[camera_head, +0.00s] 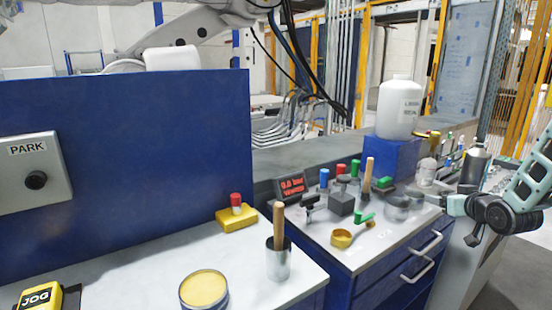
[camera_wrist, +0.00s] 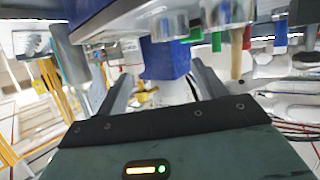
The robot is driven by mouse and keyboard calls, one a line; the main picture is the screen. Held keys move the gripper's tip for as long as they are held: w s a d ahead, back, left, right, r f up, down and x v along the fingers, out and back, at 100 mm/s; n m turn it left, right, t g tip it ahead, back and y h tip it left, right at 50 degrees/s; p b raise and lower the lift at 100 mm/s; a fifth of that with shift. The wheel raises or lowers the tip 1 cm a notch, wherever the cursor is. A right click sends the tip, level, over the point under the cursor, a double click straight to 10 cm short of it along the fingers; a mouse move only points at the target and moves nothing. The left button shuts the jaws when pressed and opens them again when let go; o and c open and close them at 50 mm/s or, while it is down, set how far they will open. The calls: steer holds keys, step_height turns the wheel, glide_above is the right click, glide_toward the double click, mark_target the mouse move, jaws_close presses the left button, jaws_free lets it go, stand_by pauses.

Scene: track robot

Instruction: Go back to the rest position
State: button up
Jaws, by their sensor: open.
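My gripper shows in the wrist view (camera_wrist: 163,82), with its two dark fingers spread apart. No object is clearly gripped between them; a blue block (camera_wrist: 165,58) and a small yellow thing (camera_wrist: 145,97) show in the gap, seemingly beyond the fingers. In the head view, my arm comes in from the right edge, its dark wrist joint beside the right end of the grey-topped bench (camera_head: 385,240). The fingers are too small and cluttered to make out there.
Near the arm are a dark canister (camera_head: 474,166), a metal cup (camera_head: 397,208) and a white bottle (camera_head: 398,108) on a blue box (camera_head: 388,158). A yellow valve (camera_head: 342,238) lies further left. A blue panel (camera_head: 120,160) stands left. Open floor (camera_head: 505,275) shows lower right.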

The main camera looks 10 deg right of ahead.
steer(key=s+a+g, duration=0.2)
steer(key=a+g, duration=0.2)
steer(key=a, duration=0.6)
steer(key=s+a+r+n+g+y+p, duration=0.1)
steer(key=s+a+n+g, duration=0.3)
steer(key=s+a, duration=1.1)
steer(key=s+a+r+n+g+y+p, duration=0.2)
steer(key=s+a+r+n+g, duration=0.2)
steer(key=s+a, duration=1.1)
steer(key=a+n+g, duration=0.1)
steer(key=a+g, duration=0.1)
steer(key=a, duration=0.3)
steer(key=shift+s, duration=0.25)
